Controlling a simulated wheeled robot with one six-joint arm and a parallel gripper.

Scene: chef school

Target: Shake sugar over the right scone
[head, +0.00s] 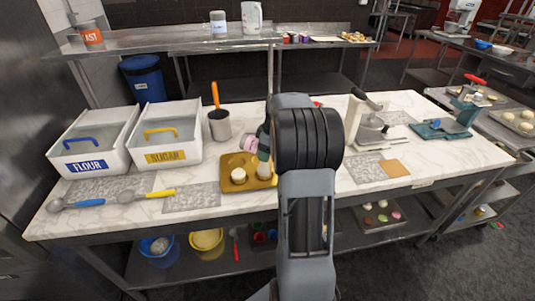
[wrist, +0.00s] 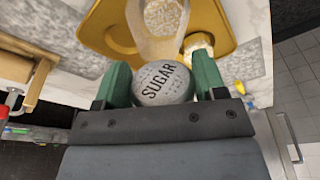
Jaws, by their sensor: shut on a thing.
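My gripper (wrist: 162,76) is shut on the sugar shaker (wrist: 164,84), its green fingers on either side of the end marked SUGAR. In the head view my gripper (head: 263,142) and the pinkish-white shaker (head: 248,143) are tilted above the yellow tray (head: 232,159). The left scone (head: 238,176) lies clear on the tray; a scone also shows in the wrist view (wrist: 198,44). The right scone (head: 264,171) is under the gripper and partly hidden by my arm. A pale, see-through cone, apparently falling sugar, spreads from the shaker over the tray in the wrist view.
The flour bin (head: 92,143) and sugar bin (head: 168,137) stand at the left, with a grey cup (head: 219,125) nearby. A blue scoop (head: 75,204) and yellow scoop (head: 147,195) lie in front. A press (head: 368,128) stands right of my arm.

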